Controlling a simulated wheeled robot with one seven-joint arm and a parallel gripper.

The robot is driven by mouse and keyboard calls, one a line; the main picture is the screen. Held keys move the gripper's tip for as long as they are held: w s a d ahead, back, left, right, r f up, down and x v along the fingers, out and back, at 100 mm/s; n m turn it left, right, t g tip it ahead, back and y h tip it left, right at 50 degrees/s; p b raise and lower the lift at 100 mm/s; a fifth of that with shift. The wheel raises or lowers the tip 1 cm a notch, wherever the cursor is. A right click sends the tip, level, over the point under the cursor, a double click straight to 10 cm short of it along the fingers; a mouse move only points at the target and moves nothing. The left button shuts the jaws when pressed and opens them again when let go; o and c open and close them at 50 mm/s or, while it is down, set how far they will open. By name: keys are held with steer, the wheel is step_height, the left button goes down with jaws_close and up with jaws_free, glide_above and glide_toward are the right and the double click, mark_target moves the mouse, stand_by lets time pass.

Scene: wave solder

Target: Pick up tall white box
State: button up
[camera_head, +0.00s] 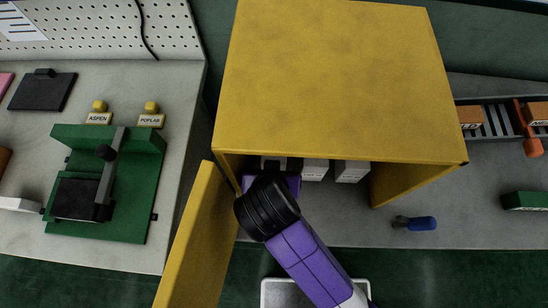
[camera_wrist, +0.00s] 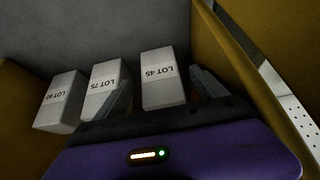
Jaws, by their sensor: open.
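Three white boxes stand inside the yellow cabinet (camera_head: 335,75). In the wrist view they are the LOT 45 box (camera_wrist: 163,92), the LOT 75 box (camera_wrist: 103,78) and the LOT 60 box (camera_wrist: 60,105). I cannot tell for sure which one is tallest. My gripper (camera_wrist: 160,80) is open, with one finger on each side of the LOT 45 box, which is not gripped. The left finger overlaps the edge of the LOT 75 box in the picture. In the head view two white boxes (camera_head: 315,168) (camera_head: 352,171) show under the cabinet's top; my gripper (camera_head: 273,165) is left of them.
The yellow cabinet door (camera_head: 197,240) stands open at the left, close to my arm. The cabinet top overhangs my gripper. A blue-handled tool (camera_head: 415,223) lies on the grey table at the right. A green fixture (camera_head: 108,180) stands on the left bench.

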steer(key=w+p, duration=0.1)
steer(key=w, duration=0.4)
steer(key=shift+w+d, duration=0.1)
steer(key=shift+w, duration=0.15)
steer(key=shift+w+f, duration=0.2)
steer(key=shift+f, duration=0.35)
jaws_close()
